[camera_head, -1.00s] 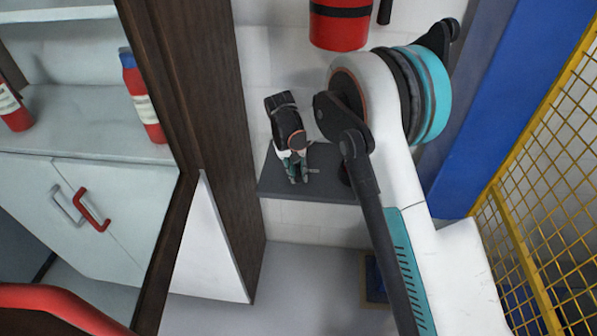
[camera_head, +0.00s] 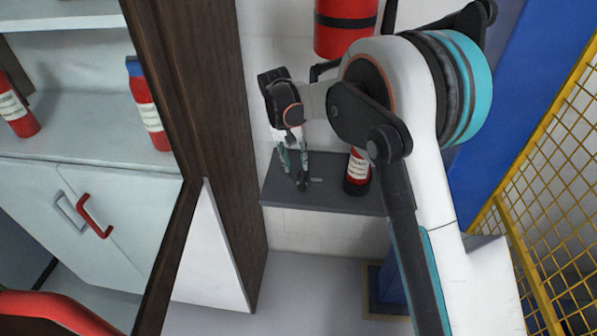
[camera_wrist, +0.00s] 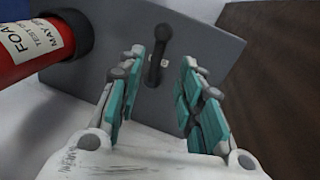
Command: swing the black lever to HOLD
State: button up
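The black lever (camera_wrist: 158,55) stands on a grey panel (camera_wrist: 205,50) in the wrist view, with a rounded knob at its upper end. My gripper (camera_wrist: 163,62) is open, with its teal-padded fingers on either side of the lever. A gap shows between the lever and each finger; I cannot tell any contact. In the head view my gripper (camera_head: 294,168) is over the grey panel (camera_head: 335,200), and I cannot make out the lever apart from the fingers. No HOLD marking can be read in either view.
A red extinguisher (camera_wrist: 40,45) is close on the left in the wrist view; it also shows on the panel in the head view (camera_head: 357,168). A dark wooden post (camera_head: 205,150) is left of my gripper. A yellow mesh fence (camera_head: 545,200) is at the right.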

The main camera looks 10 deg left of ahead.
jog(key=shift+a+r, duration=0.15)
jog(key=shift+r, duration=0.55)
jog(key=shift+a+r, duration=0.1)
jog(key=shift+r, duration=0.6)
jog(key=s+d+r+n+t+y+p, duration=0.3)
jog(key=d+r+t, duration=0.4)
jog(key=d+r, duration=1.35)
jog(key=s+d+f+m+b, duration=0.1)
jog(key=s+d, duration=0.3)
jog(key=s, duration=0.5)
jog(key=s+d+f+m+b, duration=0.1)
jog(key=s+d+f+m, duration=0.1)
jog(key=s, duration=0.7)
jog(key=s+d+f+m+b, duration=0.1)
jog(key=s+d+f, duration=0.3)
jog(key=s, duration=0.6)
jog(key=shift+d+h, duration=0.4)
jog(key=shift+d, duration=0.5)
